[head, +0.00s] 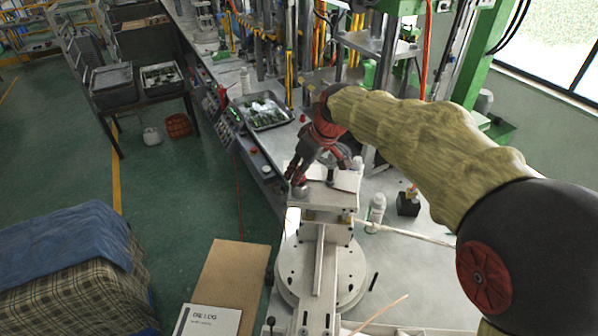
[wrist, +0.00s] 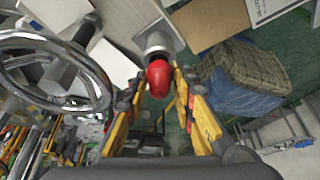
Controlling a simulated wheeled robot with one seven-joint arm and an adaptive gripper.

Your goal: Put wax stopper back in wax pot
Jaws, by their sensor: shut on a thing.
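The wax stopper is a rounded red piece (wrist: 158,77) between my fingers in the wrist view. My gripper (wrist: 161,88) is shut on it, with a yellow finger on either side. The wax pot is a silvery metal cylinder (wrist: 157,41) directly behind the stopper in that view. In the head view my gripper (head: 297,176) points down at the pot (head: 300,192), which stands on the left end of the light machine top. Red shows just above the pot there. The stopper and my fingers cover part of the pot's mouth, so I cannot tell whether the stopper is seated.
A chrome handwheel (wrist: 60,75) is close on the left in the wrist view. White bottles (head: 376,208) and a black block (head: 408,204) stand right of the machine. A metal tray (head: 284,124) lies on the bench behind. Open floor lies left.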

